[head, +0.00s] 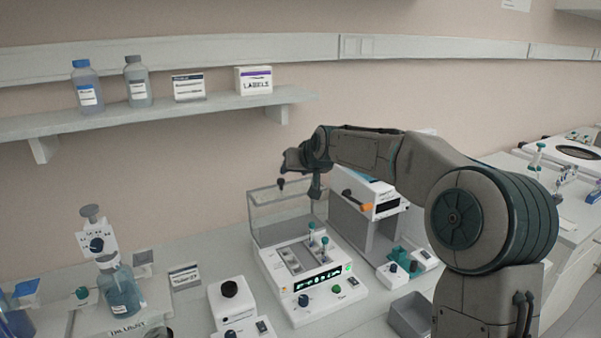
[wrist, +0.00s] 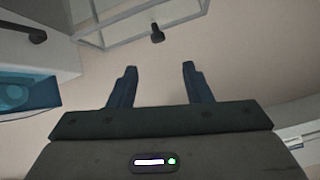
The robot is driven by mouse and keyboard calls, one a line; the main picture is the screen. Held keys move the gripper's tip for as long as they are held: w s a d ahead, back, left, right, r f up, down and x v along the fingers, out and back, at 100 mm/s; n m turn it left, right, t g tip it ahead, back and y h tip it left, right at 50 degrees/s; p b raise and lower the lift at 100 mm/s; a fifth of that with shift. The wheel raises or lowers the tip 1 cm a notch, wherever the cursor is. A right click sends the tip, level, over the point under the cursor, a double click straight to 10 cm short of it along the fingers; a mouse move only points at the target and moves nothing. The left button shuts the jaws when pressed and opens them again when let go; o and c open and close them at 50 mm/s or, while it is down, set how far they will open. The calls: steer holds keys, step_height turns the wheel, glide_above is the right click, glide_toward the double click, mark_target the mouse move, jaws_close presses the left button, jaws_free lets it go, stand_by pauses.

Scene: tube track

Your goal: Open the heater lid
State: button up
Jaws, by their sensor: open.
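The heater (head: 305,275) is a white unit on the bench with a lit display, knobs and a block holding a few teal-capped tubes. Its clear, pale-framed lid (head: 283,214) stands raised at the back of the unit, leaving the block uncovered. A dark knob (head: 281,184) shows at the lid's upper edge. In the wrist view, the lid's frame (wrist: 130,14) and the dark knob (wrist: 157,34) appear beyond my fingertips. My gripper (wrist: 159,68) is open and empty, with a visible gap to the knob. In the head view, it hangs near the lid's top, partly hidden by its own wrist.
A shelf (head: 200,108) with bottles and boxes is above left. A small black-knobbed unit (head: 233,302) and a blue bottle (head: 121,292) stand left. A grey bin (head: 410,316) is in front.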

steer(key=v, duration=0.3)
steer(key=shift+s+b, duration=0.1)
steer(key=shift+b, duration=0.2)
steer(key=s+d+f+g+h, duration=0.1)
steer(key=s+d+f, duration=0.3)
steer(key=s, duration=0.9)
steer(key=s+d+f+m+g+h, duration=0.1)
steer(key=s+d+f, duration=0.4)
steer(key=s, duration=0.9)
steer(key=s+d+f+m+g+h, duration=0.1)
steer(key=s+d, duration=0.5)
steer(key=s, duration=0.7)
step_height(320, 180, down, 3)
steer(key=g+h, duration=0.1)
steer(key=g, duration=0.1)
steer(key=shift+s+d+f+g+h, duration=0.2)
steer(key=shift+s+d+g+h, duration=0.1)
steer(key=shift+g+h, duration=0.1)
